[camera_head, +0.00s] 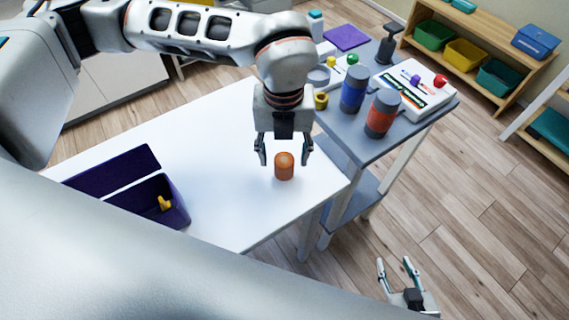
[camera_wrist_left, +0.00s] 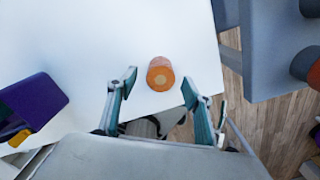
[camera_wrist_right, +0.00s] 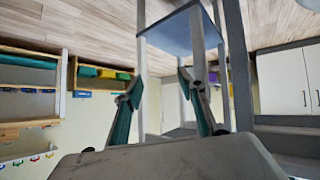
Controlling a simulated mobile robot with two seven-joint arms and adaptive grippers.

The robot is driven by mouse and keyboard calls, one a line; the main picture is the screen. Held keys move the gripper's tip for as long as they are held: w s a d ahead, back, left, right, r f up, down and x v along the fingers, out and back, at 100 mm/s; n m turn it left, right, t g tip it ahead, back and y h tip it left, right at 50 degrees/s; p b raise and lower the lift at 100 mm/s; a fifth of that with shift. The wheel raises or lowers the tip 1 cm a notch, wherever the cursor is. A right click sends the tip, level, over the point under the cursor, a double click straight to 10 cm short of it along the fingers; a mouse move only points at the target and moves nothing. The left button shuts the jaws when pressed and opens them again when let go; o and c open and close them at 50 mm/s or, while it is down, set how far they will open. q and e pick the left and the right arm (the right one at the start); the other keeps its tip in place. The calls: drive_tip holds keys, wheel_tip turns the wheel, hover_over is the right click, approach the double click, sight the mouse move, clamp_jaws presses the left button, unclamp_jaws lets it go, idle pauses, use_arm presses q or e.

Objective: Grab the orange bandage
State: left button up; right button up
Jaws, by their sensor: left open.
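The orange bandage (camera_head: 284,167) is a short roll standing upright on the white table (camera_head: 225,215), near its right end. In the left wrist view the bandage (camera_wrist_left: 160,75) shows its paler round end, just beyond and between the fingertips. My left gripper (camera_head: 284,155) is open and empty above and beside the bandage, pointing down. The fingers (camera_wrist_left: 159,90) appear apart from the bandage on both sides. My right gripper (camera_head: 398,268) is open and empty, low over the floor to the right of the table. In its own view the right fingers (camera_wrist_right: 160,88) are spread with nothing between.
A dark purple divided box (camera_head: 180,212) with a yellow item (camera_head: 165,203) stands on the table's left. A grey side table (camera_head: 400,125) holds a blue roll (camera_head: 353,90), a red-orange roll (camera_head: 381,113) and several other items. A wooden shelf (camera_head: 490,30) holds coloured bins.

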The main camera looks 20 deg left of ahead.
use_arm(q)
wheel_tip(320, 180, down, 2)
drive_tip(key=shift+f, duration=0.2)
drive_tip(key=c, duration=1.2)
